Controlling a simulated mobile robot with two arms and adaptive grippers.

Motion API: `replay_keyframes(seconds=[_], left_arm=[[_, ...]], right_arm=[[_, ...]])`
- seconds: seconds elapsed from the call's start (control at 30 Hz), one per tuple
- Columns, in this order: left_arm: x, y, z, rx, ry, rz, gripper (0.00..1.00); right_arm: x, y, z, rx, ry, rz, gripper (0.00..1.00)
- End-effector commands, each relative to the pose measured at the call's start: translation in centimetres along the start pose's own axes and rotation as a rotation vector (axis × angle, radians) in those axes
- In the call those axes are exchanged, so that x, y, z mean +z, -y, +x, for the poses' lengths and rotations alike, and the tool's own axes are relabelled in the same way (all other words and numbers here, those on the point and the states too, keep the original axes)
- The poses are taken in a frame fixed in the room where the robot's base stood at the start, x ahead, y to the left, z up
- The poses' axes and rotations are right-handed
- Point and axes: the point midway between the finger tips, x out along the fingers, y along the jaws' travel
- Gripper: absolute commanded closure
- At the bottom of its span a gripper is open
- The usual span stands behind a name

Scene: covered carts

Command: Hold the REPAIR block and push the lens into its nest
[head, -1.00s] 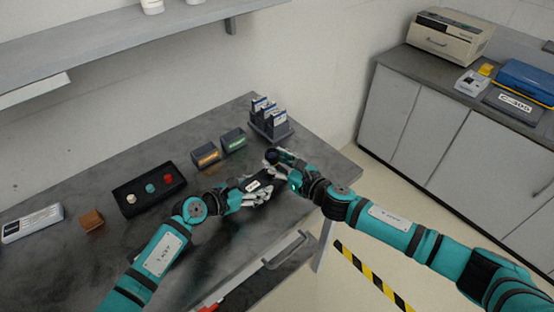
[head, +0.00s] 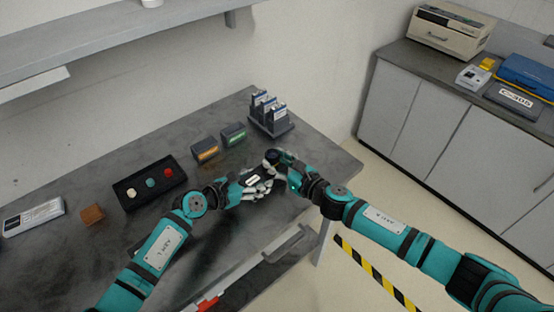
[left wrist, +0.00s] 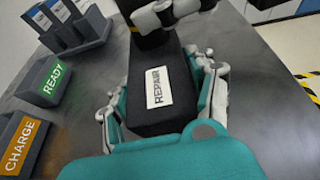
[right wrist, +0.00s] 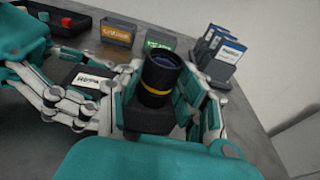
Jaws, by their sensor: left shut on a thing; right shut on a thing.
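The REPAIR block (left wrist: 158,88) is black with a white label and lies between the fingers of my left gripper (left wrist: 162,95), shut on it. In the head view the block (head: 253,181) and my left gripper (head: 262,188) are near the table's front right. The lens (right wrist: 160,78), a black cylinder with a yellow band, stands upright at the block's far end. My right gripper (right wrist: 165,100) is shut on it; in the head view it is the upper one (head: 280,160). The nest is hidden under the lens, so I cannot tell how deep the lens sits.
Behind the grippers stand the orange CHARGE bin (head: 205,150), the green READY bin (head: 233,135) and a rack (head: 272,118) of upright blue-white packs.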

Motion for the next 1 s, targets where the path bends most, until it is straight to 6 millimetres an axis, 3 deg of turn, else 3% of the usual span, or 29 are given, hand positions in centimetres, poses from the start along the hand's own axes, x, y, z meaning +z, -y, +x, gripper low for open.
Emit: replay_keyframes(seconds=[0.47, 0.5, 0.6, 0.7, 1.0], left_arm=[[0.0, 0.0, 0.0, 0.0, 0.0, 0.001, 0.76], [0.0, 0.0, 0.0, 0.0, 0.0, 0.001, 0.76], [0.0, 0.0, 0.0, -0.001, 0.0, 0.001, 0.76], [0.0, 0.0, 0.0, 0.0, 0.0, 0.001, 0.76], [0.0, -0.1, -0.1, 0.003, 0.0, 0.0, 0.76]], right_arm=[[-1.3, 0.0, 0.2, 0.0, -0.003, 0.001, 1.0], [-1.3, 0.0, 0.2, 0.0, -0.003, 0.001, 0.6], [-1.3, 0.0, 0.1, 0.0, -0.004, 0.001, 0.47], [-1.4, 0.1, 0.1, -0.002, -0.005, 0.001, 0.36], [-1.5, 0.3, 0.1, -0.006, -0.008, 0.0, 0.36]])
